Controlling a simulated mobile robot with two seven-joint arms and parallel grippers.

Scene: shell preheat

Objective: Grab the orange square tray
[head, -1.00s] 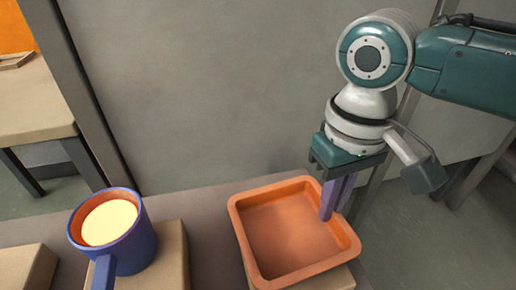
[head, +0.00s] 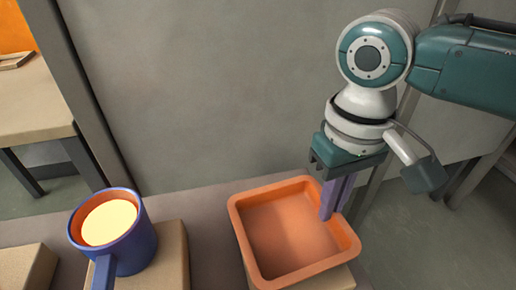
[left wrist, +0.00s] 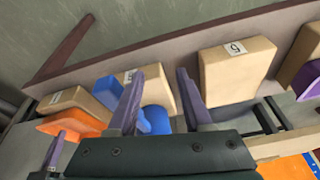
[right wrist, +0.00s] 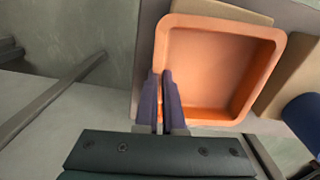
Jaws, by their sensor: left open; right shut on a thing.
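The orange square tray (head: 290,235) rests on a tan block at the lower middle of the head view. It also shows in the right wrist view (right wrist: 215,70). My right gripper (head: 335,197) points down at the tray's right rim, its purple fingers shut on that wall, one inside and one outside. In the right wrist view the fingers (right wrist: 163,95) close on the tray's near left corner area. My left gripper (left wrist: 158,95) is open and empty in the left wrist view. An orange edge, likely the tray (left wrist: 75,123), shows at its left.
A blue mug (head: 125,240) with pale yellow contents stands on a tan block (head: 172,262) left of the tray. Another block (head: 25,268) is at the lower left. A grey wall (head: 220,90) rises behind the shelf. A block marked 6 or 9 (left wrist: 235,72) is near my left gripper.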

